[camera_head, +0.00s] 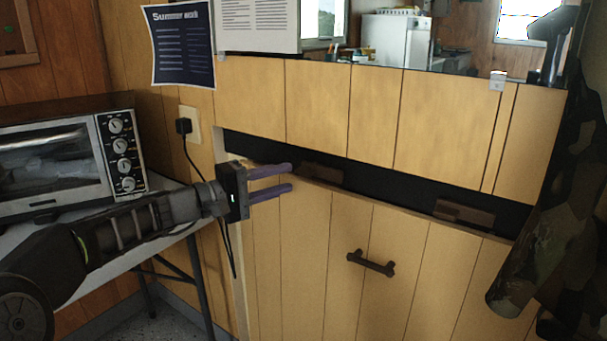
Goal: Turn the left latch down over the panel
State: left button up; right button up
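The left latch (322,174) is a small dark brown bar lying roughly level in the dark gap above the lower wooden panel (345,225). A similar right latch (465,213) sits farther right along the same gap. The panel is light planks with a dark handle (371,263) in its middle. My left gripper (290,177) reaches in from the left with two purple fingers parallel and apart, nothing between them. Its fingertips are just left of the left latch; whether they touch it I cannot tell. My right gripper is not in view.
A toaster oven (60,165) stands on a white table (155,205) at left. A plug with a cord (184,127) hangs behind my gripper. A camouflage garment (560,230) hangs at right.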

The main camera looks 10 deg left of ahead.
aim_at(300, 175)
pick_arm(q)
jog(key=x, duration=0.6)
jog(key=shift+c, duration=0.3)
grip_shut()
jog(key=shift+f, duration=0.1)
dwell(0.9)
